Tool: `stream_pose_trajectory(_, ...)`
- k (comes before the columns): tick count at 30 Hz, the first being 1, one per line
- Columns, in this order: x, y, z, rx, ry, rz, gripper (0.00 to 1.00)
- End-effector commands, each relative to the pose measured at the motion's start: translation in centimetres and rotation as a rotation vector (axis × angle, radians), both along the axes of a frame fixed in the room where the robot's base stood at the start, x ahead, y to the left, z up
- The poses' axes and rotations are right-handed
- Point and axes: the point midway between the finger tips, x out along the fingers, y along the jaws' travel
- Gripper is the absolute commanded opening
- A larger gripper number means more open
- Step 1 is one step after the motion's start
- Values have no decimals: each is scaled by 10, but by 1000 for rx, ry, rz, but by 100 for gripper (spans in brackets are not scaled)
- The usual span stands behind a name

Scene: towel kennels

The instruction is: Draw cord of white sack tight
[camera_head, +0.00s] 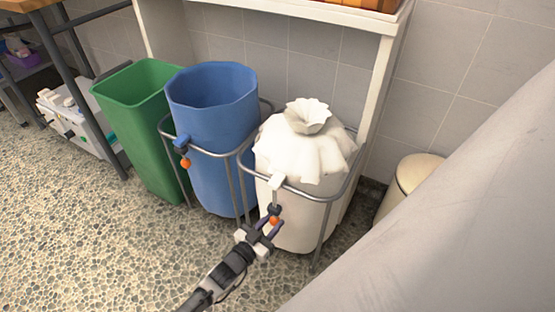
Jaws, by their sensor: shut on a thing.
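The white sack (296,214) hangs in a grey metal hoop frame (325,195) at the right of the row. Its top is gathered into a narrow frilled neck (307,115) above pleated folds. A white toggle (277,181) sits at the front of the rim. The cord runs down from it to an orange bead (273,220). My gripper (268,226) is shut on the cord's end at the orange bead, low in front of the sack. The fingers partly hide the bead, and the cord between toggle and bead looks short and straight.
A blue sack (212,130) with an open top stands left of the white one, with its own blue toggle (181,142) and orange bead (186,163). A green bin (148,130) stands further left. A cream bin (415,175) is at the right. Pebbled floor (110,240) is clear in front.

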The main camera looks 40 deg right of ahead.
Motion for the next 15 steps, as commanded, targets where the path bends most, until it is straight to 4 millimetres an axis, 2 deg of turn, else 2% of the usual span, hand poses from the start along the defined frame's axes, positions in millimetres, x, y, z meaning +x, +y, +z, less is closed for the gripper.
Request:
stream_pose_trajectory(4, 1, 8, -9, 4, 2, 3, 0)
stream_pose_trajectory(15, 0, 11, -13, 9, 4, 3, 0)
